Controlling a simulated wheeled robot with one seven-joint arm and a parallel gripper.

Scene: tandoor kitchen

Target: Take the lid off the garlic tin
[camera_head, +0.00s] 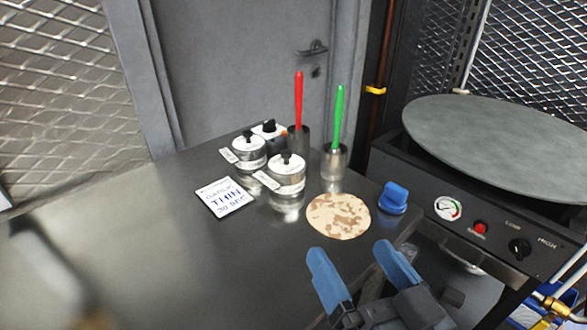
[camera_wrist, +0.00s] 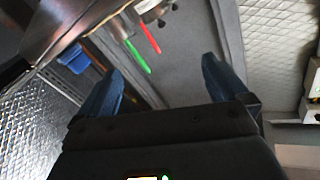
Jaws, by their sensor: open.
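Three metal tins with white lids and black knobs stand together on the steel counter: a front tin (camera_head: 286,177), a left tin (camera_head: 249,154) and a back tin (camera_head: 268,130). Small white labels are on them, too small for me to read, so I cannot tell which one is the garlic tin. All three lids look seated. The tins show only partly at the top of the wrist view (camera_wrist: 150,8). My gripper (camera_head: 354,257) has blue fingers, spread open and empty. It is at the counter's near right edge, apart from the tins; it also shows in the wrist view (camera_wrist: 159,70).
A flatbread (camera_head: 338,216) lies between my gripper and the tins. A red-handled tool (camera_head: 299,100) and a green-handled tool (camera_head: 337,115) stand in metal cups behind. A handwritten card (camera_head: 225,197), a blue object (camera_head: 394,197) and a round griddle (camera_head: 500,145) flank them. The left counter is clear.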

